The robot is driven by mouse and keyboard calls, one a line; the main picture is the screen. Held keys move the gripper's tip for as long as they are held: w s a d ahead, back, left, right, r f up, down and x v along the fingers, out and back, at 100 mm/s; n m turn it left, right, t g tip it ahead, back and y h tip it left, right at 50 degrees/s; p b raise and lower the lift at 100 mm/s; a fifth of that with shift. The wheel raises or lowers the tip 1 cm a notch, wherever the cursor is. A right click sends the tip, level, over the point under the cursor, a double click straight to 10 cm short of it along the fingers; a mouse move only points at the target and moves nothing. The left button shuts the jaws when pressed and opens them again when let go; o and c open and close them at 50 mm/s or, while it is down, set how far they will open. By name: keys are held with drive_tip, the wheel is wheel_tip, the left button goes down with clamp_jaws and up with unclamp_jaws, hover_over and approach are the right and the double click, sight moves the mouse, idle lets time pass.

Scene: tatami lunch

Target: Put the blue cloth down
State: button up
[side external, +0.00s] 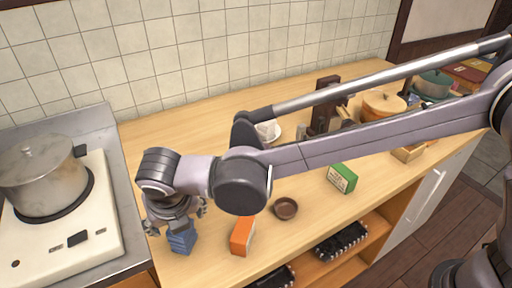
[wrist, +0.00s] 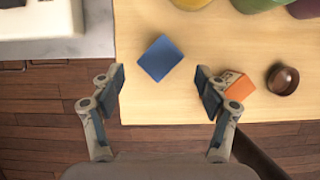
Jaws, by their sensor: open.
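The blue cloth (wrist: 160,58) lies on the wooden counter near its front left corner, seen as a tilted blue square in the wrist view. In the side external view the blue cloth (side external: 181,240) shows as a folded blue block just under my gripper (side external: 176,212). In the wrist view my gripper (wrist: 163,88) is open, with its two fingers apart and nothing between the tips. The cloth lies ahead of the fingertips in that view. I cannot tell from the side external view how far the fingertips are above the cloth.
An orange box (side external: 242,236) stands right of the cloth, close to my right finger in the wrist view. A small brown bowl (side external: 286,208) and a green box (side external: 342,178) are farther right. A stove with a metal pot (side external: 44,176) is at left.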

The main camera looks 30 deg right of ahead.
drive_tip(key=d+r+m, duration=0.4)
drive_tip(key=d+m, duration=0.4)
drive_tip(key=d, duration=0.3)
drive_tip(key=d+r+m, duration=0.4)
drive_tip(key=d+m, duration=0.3)
drive_tip(key=d, duration=0.4)
drive_tip(key=s+d+f+m+t, duration=0.1)
drive_tip(key=s+d+m, duration=0.4)
drive_tip(key=d+m, duration=0.5)
drive_tip(key=s+d+f+m+t, duration=0.1)
drive_tip(key=s+d+f+m, duration=0.2)
drive_tip(key=d+m, duration=0.7)
drive_tip(key=shift+s+m+t, duration=0.3)
drive_tip(key=shift+s+m, duration=0.2)
drive_tip(key=shift+s, duration=0.85)
